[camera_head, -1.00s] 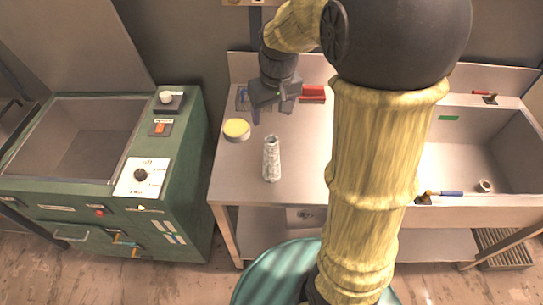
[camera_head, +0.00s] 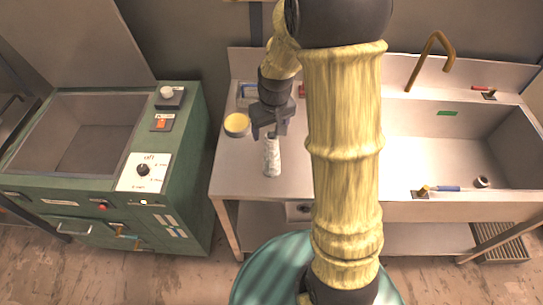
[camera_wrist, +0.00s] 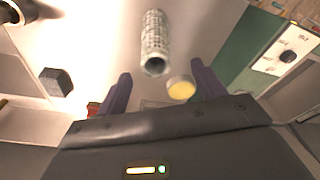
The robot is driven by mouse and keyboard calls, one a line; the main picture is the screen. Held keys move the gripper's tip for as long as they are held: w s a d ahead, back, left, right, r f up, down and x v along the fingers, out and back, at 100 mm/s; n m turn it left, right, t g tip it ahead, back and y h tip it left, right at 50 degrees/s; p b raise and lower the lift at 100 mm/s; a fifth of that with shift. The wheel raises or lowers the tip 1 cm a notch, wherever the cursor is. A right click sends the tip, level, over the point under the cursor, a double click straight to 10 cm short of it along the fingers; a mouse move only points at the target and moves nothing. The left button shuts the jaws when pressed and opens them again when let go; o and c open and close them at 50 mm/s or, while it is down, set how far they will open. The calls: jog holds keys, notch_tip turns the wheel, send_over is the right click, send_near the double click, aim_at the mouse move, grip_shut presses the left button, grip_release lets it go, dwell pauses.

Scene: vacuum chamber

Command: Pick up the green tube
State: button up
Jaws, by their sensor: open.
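A pale grey-white, mottled tube (camera_head: 271,160) with an open top stands upright on the steel counter. It looks grey rather than clearly green; it also shows in the wrist view (camera_wrist: 155,35), its dark mouth facing the camera. My gripper (camera_head: 270,131) is open and empty, just above and behind the tube's top in the head view. In the wrist view my gripper's (camera_wrist: 161,72) two purple fingers are spread, with the tube's mouth between and slightly beyond their tips. I cannot tell whether they touch it. A small flat green piece (camera_head: 447,113) is at the sink's back wall.
A round yellow-topped container (camera_head: 236,125) stands on the counter (camera_head: 240,180), left of the tube. A sink (camera_head: 450,150) with a brass tap (camera_head: 432,55) is at the right. A green machine (camera_head: 178,190) stands at the left. The counter in front of the tube is clear.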

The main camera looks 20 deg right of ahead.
aim_at(271, 143)
jog(key=f, duration=0.2)
jog(key=shift+w+f, duration=0.25)
jog(key=shift+f, duration=0.05)
jog(key=shift+w+d+f+p, duration=0.1)
jog(key=shift+f+p, duration=0.45)
jog(key=shift+f, duration=0.8)
jog(key=shift+w+d+f+p, duration=0.1)
jog(key=shift+f+p, duration=0.4)
jog(key=shift+f, duration=0.8)
jog(key=c, duration=1.3)
jog(key=shift+r, duration=0.1)
